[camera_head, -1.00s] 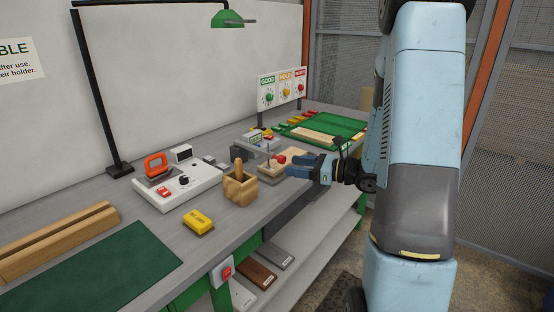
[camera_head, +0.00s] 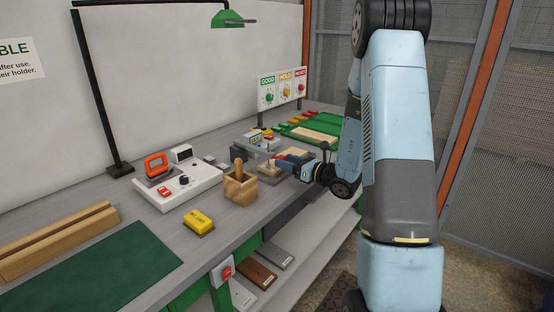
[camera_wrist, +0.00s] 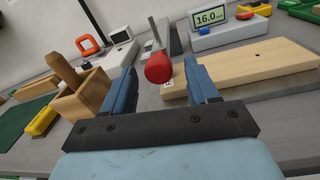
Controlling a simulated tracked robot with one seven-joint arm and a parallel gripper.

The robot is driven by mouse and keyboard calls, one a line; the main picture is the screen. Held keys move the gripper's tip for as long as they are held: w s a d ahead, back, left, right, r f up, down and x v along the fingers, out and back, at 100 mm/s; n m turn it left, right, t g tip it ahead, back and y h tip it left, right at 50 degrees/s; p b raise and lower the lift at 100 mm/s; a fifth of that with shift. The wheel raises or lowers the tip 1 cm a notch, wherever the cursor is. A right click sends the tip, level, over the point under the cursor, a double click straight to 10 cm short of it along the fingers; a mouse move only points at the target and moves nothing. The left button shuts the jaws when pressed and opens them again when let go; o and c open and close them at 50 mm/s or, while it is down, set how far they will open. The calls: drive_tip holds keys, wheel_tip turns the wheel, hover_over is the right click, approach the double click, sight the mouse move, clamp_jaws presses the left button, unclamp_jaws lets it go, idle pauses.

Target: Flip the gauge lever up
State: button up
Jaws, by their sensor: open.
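The gauge lever shows in the wrist view as a red ball knob (camera_wrist: 158,67) on a thin grey stem. My gripper (camera_wrist: 161,78) is open, with one blue finger on each side of the knob. The knob appears between the fingertips, and I cannot tell whether either finger touches it. The gauge (camera_wrist: 208,28), a grey box reading 16.0, stands behind to the right. In the head view my gripper (camera_head: 283,161) is at the wooden board (camera_head: 291,153) and hides most of the lever.
A wooden box (camera_head: 240,187) with a peg stands left of my gripper. A white device with an orange handle (camera_head: 155,165) and a yellow block (camera_head: 198,222) are farther left. A green tray (camera_head: 345,128) and a GOOD/HOLD/REJECT sign (camera_head: 281,87) are at the back.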

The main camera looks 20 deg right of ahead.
sight(276, 156)
drive_tip(key=shift+x, duration=2.4)
clamp_jaws()
